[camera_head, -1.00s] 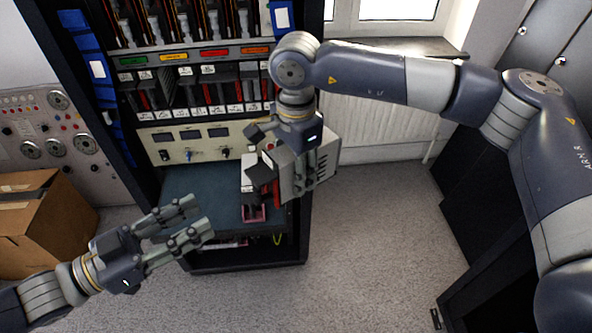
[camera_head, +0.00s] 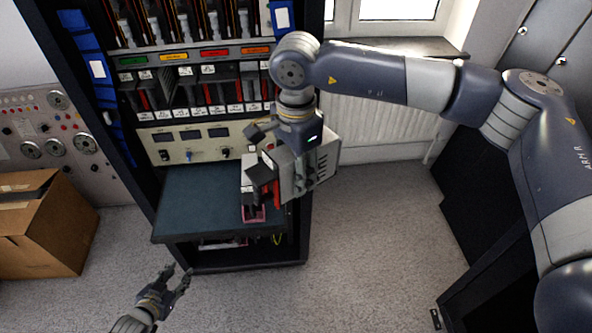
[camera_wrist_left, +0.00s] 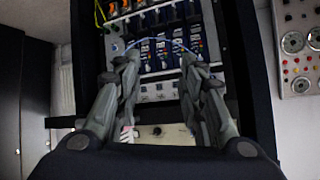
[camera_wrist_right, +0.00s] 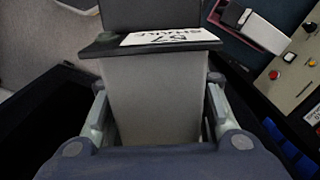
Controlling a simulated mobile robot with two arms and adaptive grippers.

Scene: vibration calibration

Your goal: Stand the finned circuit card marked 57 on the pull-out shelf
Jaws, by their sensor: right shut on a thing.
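The finned circuit card (camera_head: 316,172) is a grey block with dark fins, held upright at the right front of the rack. In the right wrist view its white label (camera_wrist_right: 168,37) reads 57 and SHAKE. My right gripper (camera_wrist_right: 157,95) is shut on the card, with a finger on each side. The pull-out shelf (camera_head: 195,212) extends from the rack with a blue-green top. The card is beside the shelf's right edge; its exact height above the shelf is unclear. My left gripper (camera_head: 177,282) is open and empty, below and in front of the shelf.
A small white and pink-red fixture (camera_head: 253,213) stands on the shelf's right part, partly behind my right gripper. An instrument panel (camera_head: 200,141) and slotted card rows are above. A cardboard box (camera_head: 45,232) is at left. The shelf's left part is clear.

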